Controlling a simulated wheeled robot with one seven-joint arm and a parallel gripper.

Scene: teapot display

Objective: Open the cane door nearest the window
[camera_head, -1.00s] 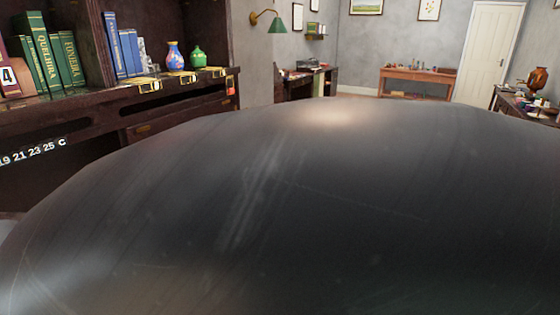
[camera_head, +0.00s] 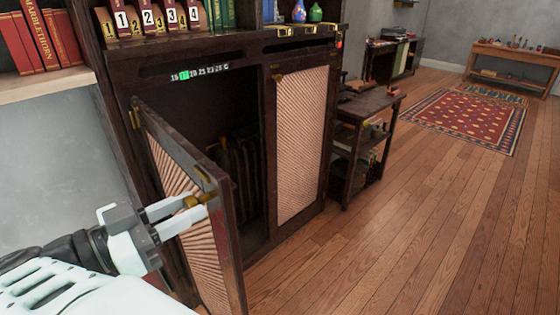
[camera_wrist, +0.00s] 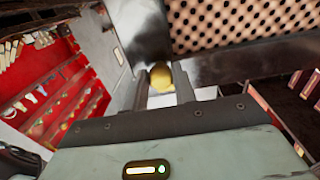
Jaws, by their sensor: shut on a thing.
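The left cane door (camera_head: 212,240) of the dark wood cabinet stands swung outward, its woven panel in a dark frame. The right cane door (camera_head: 300,140) is closed. No window is in view, so I cannot tell from it which door is nearest. My gripper (camera_head: 185,210) is shut on the brass knob (camera_head: 191,201) at the free edge of the left door. The wrist view shows the yellow knob (camera_wrist: 161,77) between my fingers (camera_wrist: 166,90), with the perforated cane panel (camera_wrist: 235,25) above right.
The cabinet's opening behind the left door is dark, with some upright flat things (camera_head: 237,165) inside. A small dark side table (camera_head: 368,105) stands right of the cabinet. Wooden floor (camera_head: 400,220) is free at right; a red rug (camera_head: 465,115) lies farther back.

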